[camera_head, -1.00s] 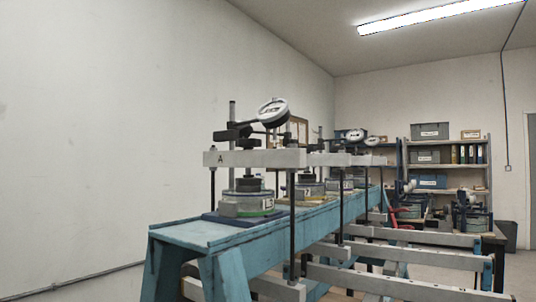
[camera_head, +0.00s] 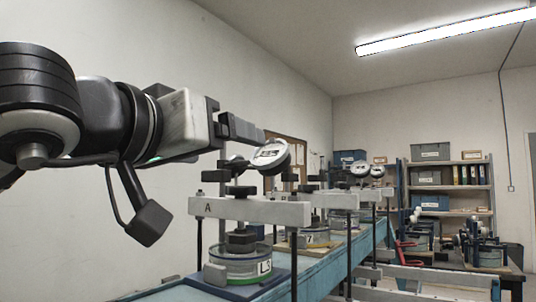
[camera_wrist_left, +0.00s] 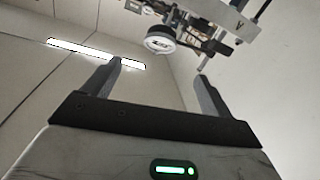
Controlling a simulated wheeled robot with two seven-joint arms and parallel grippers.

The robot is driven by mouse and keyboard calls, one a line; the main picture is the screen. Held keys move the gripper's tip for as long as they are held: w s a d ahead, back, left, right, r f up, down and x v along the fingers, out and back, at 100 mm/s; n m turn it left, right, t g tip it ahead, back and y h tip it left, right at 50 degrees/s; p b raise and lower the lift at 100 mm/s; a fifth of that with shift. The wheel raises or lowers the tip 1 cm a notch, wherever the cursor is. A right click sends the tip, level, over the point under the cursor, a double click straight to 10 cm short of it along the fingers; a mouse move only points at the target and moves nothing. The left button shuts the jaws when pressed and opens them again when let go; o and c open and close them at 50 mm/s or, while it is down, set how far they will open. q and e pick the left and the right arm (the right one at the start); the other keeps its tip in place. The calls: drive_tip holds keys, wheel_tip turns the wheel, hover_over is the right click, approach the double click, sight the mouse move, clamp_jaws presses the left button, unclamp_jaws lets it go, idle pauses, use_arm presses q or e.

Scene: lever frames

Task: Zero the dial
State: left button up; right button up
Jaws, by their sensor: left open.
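The nearest dial gauge (camera_head: 271,157) has a round white face and is held tilted above the pale crossbeam (camera_head: 250,210) marked A. My left gripper (camera_head: 258,134) comes in from the left, with its fingertips close to the dial's upper left edge. In the left wrist view the left gripper (camera_wrist_left: 159,69) is open with nothing between its fingers. The dial (camera_wrist_left: 160,40) shows there beyond the fingertips, apart from them as far as I can see. The needle's reading is too small to tell. My right gripper is out of view.
Below the beam, a round cell (camera_head: 240,262) labelled L3 stands on the blue bench (camera_head: 318,260). More dial gauges (camera_head: 361,170) and beams recede behind it. Shelves (camera_head: 465,195) with boxes stand at the back right. A plain wall is on the left.

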sight(267, 154)
use_arm(q)
drive_tip(key=p+x, duration=0.1)
drive_tip(key=x, duration=0.4)
drive_tip(key=p+x, duration=0.2)
drive_tip(key=x, duration=0.3)
drive_tip(key=p+x, duration=0.2)
drive_tip(key=x, duration=0.3)
drive_tip(key=shift+w+a+r, duration=0.1)
drive_tip(key=shift+r, duration=0.3)
drive_tip(key=shift+w, duration=0.3)
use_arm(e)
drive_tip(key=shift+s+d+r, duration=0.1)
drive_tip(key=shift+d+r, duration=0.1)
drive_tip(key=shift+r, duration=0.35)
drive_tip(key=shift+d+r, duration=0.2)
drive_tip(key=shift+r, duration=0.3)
